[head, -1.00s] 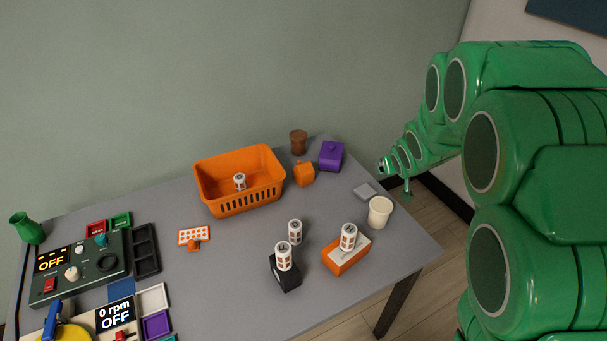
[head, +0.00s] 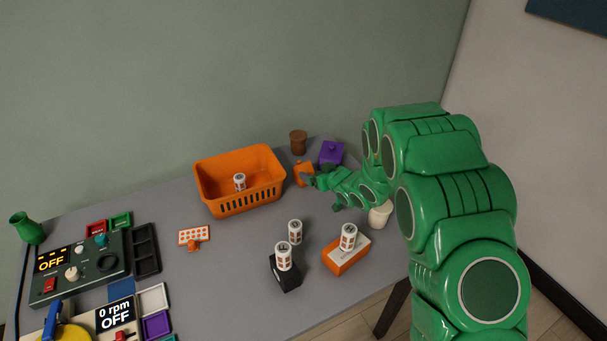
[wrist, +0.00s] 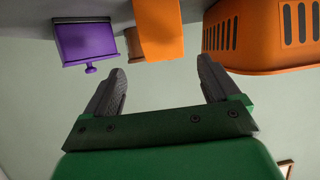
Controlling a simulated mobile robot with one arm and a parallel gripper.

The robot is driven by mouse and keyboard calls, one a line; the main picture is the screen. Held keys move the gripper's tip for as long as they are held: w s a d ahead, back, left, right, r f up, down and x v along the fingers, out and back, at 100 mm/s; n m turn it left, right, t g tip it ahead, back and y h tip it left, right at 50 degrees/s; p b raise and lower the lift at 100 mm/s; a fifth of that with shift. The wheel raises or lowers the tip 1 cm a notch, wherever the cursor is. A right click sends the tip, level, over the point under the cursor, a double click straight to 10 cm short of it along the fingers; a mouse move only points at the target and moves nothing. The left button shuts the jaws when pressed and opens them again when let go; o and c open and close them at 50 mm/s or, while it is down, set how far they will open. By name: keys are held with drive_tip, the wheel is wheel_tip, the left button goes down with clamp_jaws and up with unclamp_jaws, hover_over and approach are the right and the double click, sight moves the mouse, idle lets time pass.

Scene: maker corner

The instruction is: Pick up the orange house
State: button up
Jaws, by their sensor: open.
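The orange house (head: 301,170) stands on the grey table between the orange basket and the purple box, partly hidden by my gripper in the head view. In the wrist view the orange house (wrist: 158,28) is ahead, a little beyond the fingertips and between their lines. My gripper (wrist: 160,80) is open and empty, with its two dark fingers spread apart. In the head view my gripper (head: 309,180) is low over the table, close by the house. Whether the fingers touch the house I cannot tell.
The orange basket (head: 240,208) with a white cylinder in it stands left of the house. A purple box (head: 331,151) and a brown cup (head: 298,140) are behind it. A cream cup (head: 379,217) stands close under my arm.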

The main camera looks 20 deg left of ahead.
sight(305, 166)
drive_tip(key=shift+x, duration=1.9)
drive_tip(key=a, duration=0.1)
drive_tip(key=w, duration=0.1)
drive_tip(key=a, duration=0.1)
drive_tip(key=shift+w+a+f, duration=0.2)
drive_tip(key=shift+a+f, duration=0.05)
drive_tip(key=shift+a, duration=0.05)
drive_tip(key=shift+w+a+f, duration=0.35)
drive_tip(key=shift+w+a, duration=0.05)
drive_tip(key=c, duration=1.1)
drive_tip(key=shift+o, duration=0.2)
drive_tip(key=shift+r, duration=0.15)
